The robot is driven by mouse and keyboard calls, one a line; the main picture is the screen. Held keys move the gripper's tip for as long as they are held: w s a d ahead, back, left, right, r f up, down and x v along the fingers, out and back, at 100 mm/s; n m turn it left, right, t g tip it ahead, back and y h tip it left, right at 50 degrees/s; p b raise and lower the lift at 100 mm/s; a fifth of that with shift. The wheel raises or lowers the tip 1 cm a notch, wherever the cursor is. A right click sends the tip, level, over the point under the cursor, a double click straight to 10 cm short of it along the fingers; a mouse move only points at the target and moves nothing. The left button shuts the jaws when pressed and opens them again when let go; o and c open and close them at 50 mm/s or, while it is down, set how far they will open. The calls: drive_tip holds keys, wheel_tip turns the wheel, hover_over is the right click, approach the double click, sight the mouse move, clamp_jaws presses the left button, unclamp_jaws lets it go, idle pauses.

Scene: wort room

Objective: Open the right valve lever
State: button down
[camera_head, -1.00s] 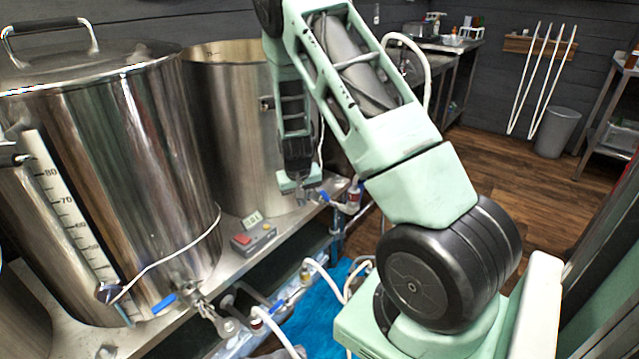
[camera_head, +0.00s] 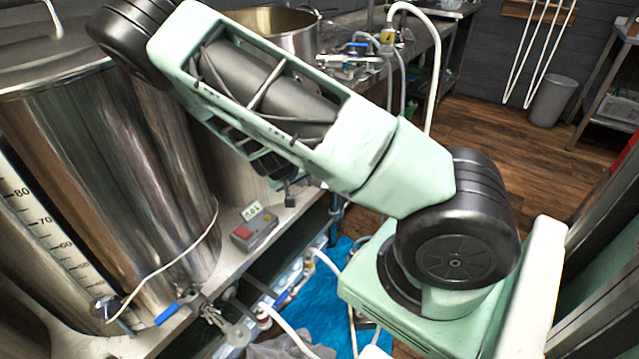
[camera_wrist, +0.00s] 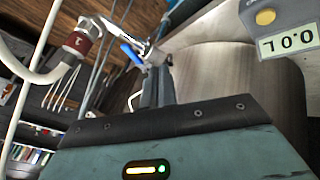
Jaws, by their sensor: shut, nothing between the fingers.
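The right valve lever is a blue handle (camera_wrist: 131,54) on a chrome valve (camera_wrist: 155,56), seen in the wrist view. My gripper (camera_wrist: 157,68) is shut and empty. Its dark fingertips appear beside the valve, just right of and below the blue handle; I cannot tell whether they touch it. In the head view my arm hides the right valve and most of my gripper. Another blue lever (camera_head: 167,314) sits on the left steel pot (camera_head: 150,170), near its foot.
A red-fitted white hose (camera_wrist: 77,41) joins the right valve. A controller box (camera_head: 252,231) with a display stands on the bench between the pots. The right pot (camera_head: 262,27) shows behind my arm. White hoses cross a blue mat (camera_head: 322,325).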

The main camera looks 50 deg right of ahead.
drive_tip(key=d+f, duration=0.5)
drive_tip(key=d, duration=0.2)
drive_tip(key=shift+s, duration=0.4)
drive_tip(key=shift+d, duration=0.15)
